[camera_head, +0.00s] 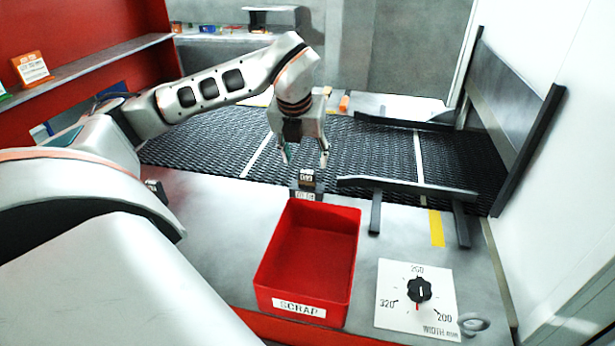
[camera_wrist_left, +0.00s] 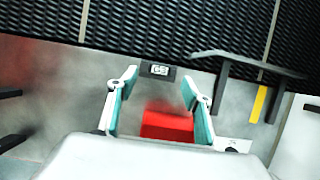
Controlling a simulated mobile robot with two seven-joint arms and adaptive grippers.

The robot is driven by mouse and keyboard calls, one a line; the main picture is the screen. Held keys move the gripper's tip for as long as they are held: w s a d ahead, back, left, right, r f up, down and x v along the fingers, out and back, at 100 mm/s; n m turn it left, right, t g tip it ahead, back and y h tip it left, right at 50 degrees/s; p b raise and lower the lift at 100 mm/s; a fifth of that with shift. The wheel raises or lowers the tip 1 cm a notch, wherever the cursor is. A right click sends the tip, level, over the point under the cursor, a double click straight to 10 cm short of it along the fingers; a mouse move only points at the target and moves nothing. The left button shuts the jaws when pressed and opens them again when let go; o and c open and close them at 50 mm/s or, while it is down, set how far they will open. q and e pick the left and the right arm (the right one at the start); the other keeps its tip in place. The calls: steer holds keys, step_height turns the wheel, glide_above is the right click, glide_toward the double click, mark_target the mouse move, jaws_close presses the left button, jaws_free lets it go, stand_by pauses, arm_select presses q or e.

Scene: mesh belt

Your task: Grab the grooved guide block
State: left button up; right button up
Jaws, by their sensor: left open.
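A small dark block (camera_head: 306,180) with pale markings, which looks like the grooved guide block, sits at the far edge of the grey table, just behind the red bin. In the left wrist view a dark piece with a white-framed marking (camera_wrist_left: 158,70) shows beyond the fingertips. My left gripper (camera_head: 304,158) is open and points down, a little above and behind the block in the head view. Its teal-padded fingers (camera_wrist_left: 159,84) stand apart with nothing between them. The block's fine shape is too small to tell. My right gripper is not in view.
A red bin labelled SCRAP (camera_head: 308,250) stands in front of the block. A black mesh belt (camera_head: 210,150) runs behind it. A dark guide rail (camera_head: 405,186) on posts is to the right. A dial plate (camera_head: 400,310) lies at the front right. Bare table lies left of the bin.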

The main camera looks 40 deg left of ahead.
mark_target(307, 172)
arm_select(q)
steer(key=x, duration=0.6)
steer(key=shift+s+d+f, duration=0.1)
steer(key=shift+s+f, duration=0.05)
steer(key=shift+w+f, duration=0.25)
steer(key=shift+f, duration=0.3)
steer(key=c, duration=1.2)
